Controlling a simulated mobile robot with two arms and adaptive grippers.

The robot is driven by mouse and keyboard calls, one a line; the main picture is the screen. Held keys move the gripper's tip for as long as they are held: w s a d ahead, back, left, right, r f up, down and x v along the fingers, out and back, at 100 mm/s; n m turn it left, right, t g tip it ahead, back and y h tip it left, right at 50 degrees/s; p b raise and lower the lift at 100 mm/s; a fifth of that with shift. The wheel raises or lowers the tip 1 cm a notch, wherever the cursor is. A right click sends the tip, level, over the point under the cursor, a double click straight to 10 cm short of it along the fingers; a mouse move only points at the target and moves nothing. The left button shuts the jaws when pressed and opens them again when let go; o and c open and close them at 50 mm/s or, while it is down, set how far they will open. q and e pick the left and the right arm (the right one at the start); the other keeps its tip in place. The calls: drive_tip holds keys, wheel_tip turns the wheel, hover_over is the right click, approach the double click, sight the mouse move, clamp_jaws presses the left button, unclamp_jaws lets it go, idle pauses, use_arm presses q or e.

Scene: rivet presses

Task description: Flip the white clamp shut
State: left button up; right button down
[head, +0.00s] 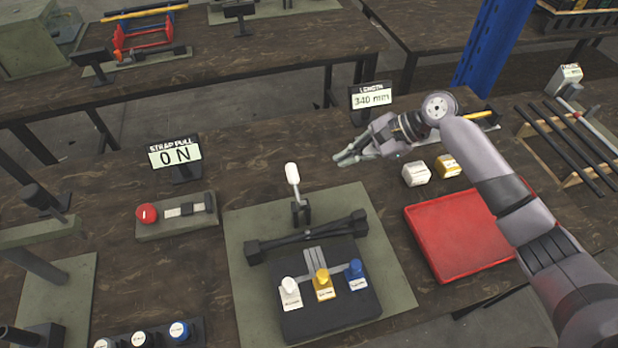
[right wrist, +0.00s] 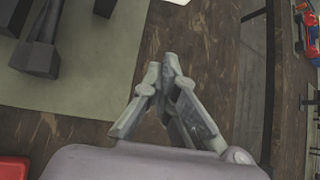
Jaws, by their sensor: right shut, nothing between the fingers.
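A white-tipped lever (head: 292,174) stands upright on a dark base at the back of the green-grey mat (head: 240,225). In front of it, a dark block (head: 335,308) carries a white knob (head: 289,286), a yellow knob (head: 322,277) and a blue knob (head: 355,269). My right gripper (head: 340,158) is shut and empty, to the right of the lever and apart from it, above the table. Its closed fingers (right wrist: 168,62) also show in the right wrist view. My left gripper is not in view.
A red tray (head: 425,232) lies right of the mat, with a white block (head: 416,173) and a yellow block (head: 447,166) behind it. The strap pull display (head: 175,154) reads 0 N. A red-knobbed device (head: 147,213) sits left. Table between lever and display is clear.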

sight(296, 185)
drive_tip(key=p+x, duration=0.1)
drive_tip(key=x, duration=0.9)
drive_tip(key=shift+a+p, duration=0.1)
drive_tip(key=shift+p, duration=0.2)
drive_tip(key=r+p, duration=0.1)
drive_tip(key=s+a+r+p, duration=0.1)
drive_tip(key=shift+s+r, duration=0.15)
drive_tip(key=shift+r, duration=0.2)
drive_tip(key=shift+s+a+r, duration=0.2)
drive_tip(key=shift+r, duration=0.05)
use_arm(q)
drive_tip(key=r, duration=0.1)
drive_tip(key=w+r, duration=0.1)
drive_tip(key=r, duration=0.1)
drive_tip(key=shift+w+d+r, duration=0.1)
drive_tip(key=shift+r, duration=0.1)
use_arm(e)
drive_tip(key=shift+w+f, duration=0.1)
use_arm(q)
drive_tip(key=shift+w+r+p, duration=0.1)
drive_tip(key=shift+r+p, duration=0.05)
drive_tip(key=shift+p, duration=0.15)
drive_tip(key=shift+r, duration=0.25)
use_arm(e)
drive_tip(key=shift+r+t, duration=0.3)
drive_tip(key=shift+r, duration=0.05)
